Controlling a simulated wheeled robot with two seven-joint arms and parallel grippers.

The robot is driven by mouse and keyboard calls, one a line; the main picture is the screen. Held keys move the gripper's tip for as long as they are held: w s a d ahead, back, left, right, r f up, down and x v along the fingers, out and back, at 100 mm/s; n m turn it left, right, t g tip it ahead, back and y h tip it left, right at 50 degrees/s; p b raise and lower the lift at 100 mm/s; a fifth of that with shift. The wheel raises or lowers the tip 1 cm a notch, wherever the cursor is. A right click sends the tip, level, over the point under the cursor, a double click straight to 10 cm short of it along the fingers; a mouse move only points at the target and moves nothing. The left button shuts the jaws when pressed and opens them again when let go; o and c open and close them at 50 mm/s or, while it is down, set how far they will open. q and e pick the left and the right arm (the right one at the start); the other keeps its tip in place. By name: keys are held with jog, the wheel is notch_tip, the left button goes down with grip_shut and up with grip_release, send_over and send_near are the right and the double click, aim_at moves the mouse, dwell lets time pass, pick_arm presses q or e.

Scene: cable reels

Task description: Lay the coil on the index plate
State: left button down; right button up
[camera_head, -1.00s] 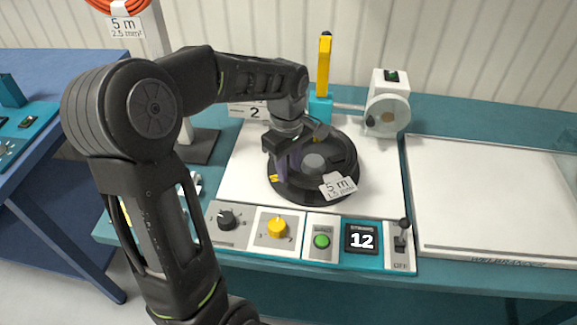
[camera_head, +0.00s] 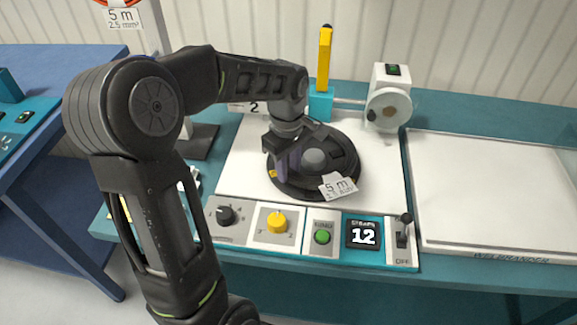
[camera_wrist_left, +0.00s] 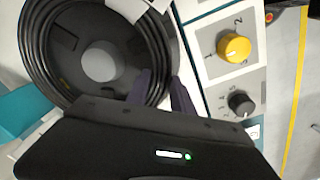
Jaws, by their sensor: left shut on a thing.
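The black coil (camera_wrist_left: 45,82) carries a white tag (camera_head: 338,186) reading 5 m. It lies at the round dark index plate (camera_head: 345,160), around a grey hub (camera_head: 314,158); the head view does not show whether it rests fully flat. My left gripper (camera_head: 283,168) is over the near left part of the ring. In the left wrist view the gripper's fingers (camera_wrist_left: 160,90) are shut on the coil's edge, one finger inside the ring and one outside. My right gripper is not in view.
A yellow-topped post (camera_head: 324,60) stands behind the plate. An empty white tray (camera_head: 490,195) is at the right.

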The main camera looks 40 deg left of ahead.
pick_arm(q)
jog(key=shift+f, duration=0.15)
dwell(0.3)
jog(key=c, duration=1)
grip_release()
jog(key=shift+c, duration=0.2)
jog(key=shift+o, duration=0.5)
jog(key=o, duration=0.6)
jog(key=shift+c, duration=0.2)
jog(key=shift+r+p, duration=2.85)
jog(key=shift+r, duration=1.15)
